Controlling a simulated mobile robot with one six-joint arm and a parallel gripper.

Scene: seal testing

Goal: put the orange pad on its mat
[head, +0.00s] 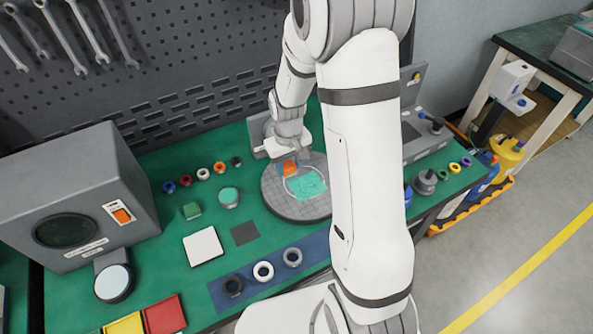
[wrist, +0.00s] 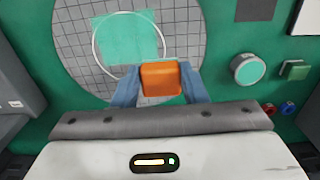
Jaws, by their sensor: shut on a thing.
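The orange pad (head: 290,168) is a small block, held between the blue fingers of my gripper (head: 289,172). In the wrist view the pad (wrist: 161,80) sits between both fingertips of my gripper (wrist: 160,86), over the near edge of a round gridded plate (wrist: 75,45). A flat teal square (wrist: 128,38) lies on that plate, partly inside a thin white ring, beyond the pad. The square also shows in the head view (head: 308,184). I cannot tell from the frames which surface is the pad's mat, or the exact height of the pad.
A dark grey square (head: 244,233) and a white tile (head: 203,246) lie left of the plate. A teal-topped disc (head: 229,197) and a green block (head: 192,210) stand near them. Several small rings line the back. A grey machine (head: 75,200) stands at left.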

